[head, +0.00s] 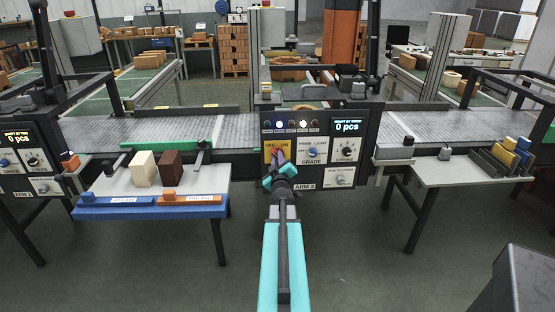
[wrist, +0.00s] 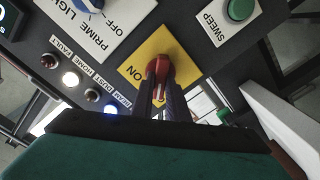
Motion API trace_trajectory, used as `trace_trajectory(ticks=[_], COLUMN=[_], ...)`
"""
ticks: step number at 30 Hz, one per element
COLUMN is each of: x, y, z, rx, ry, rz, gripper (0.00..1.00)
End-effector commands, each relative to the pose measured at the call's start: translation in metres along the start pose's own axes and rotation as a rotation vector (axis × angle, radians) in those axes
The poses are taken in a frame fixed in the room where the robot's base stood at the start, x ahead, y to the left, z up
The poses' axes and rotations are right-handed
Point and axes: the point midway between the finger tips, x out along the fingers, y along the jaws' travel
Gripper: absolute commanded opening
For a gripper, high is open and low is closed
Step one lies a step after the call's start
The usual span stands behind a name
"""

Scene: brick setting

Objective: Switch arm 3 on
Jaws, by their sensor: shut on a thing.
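The arm 3 panel (head: 345,188) stands in the middle of the head view, with "ARM 3" on its lower edge. Its switch is a red rotary knob (wrist: 157,66) on a yellow plate (wrist: 133,71) marked "ON" in the wrist view. The plate also shows in the head view (head: 267,154), with "OFF" and "ON" along its top. My gripper (head: 280,168) is at the plate, its dark fingers (wrist: 160,98) shut on the red knob. The fingers cover part of the knob, so I cannot tell which mark it points at.
A PRIME/LIGHT grade knob (head: 312,153) and a display (head: 347,127) reading "0 pcs" are right of the switch. A green SWEEP button (wrist: 240,9) is nearby. A blue lamp (wrist: 110,110) and a white lamp (wrist: 70,79) are lit. A side table (head: 205,181) holds blocks at left.

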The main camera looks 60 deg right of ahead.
Motion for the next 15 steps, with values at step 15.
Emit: trace_trajectory(ticks=[15], x=[0.0004], y=[0.0049], z=[-0.0015], rx=[0.410], ry=[0.002], rz=[0.002], gripper=[0.00])
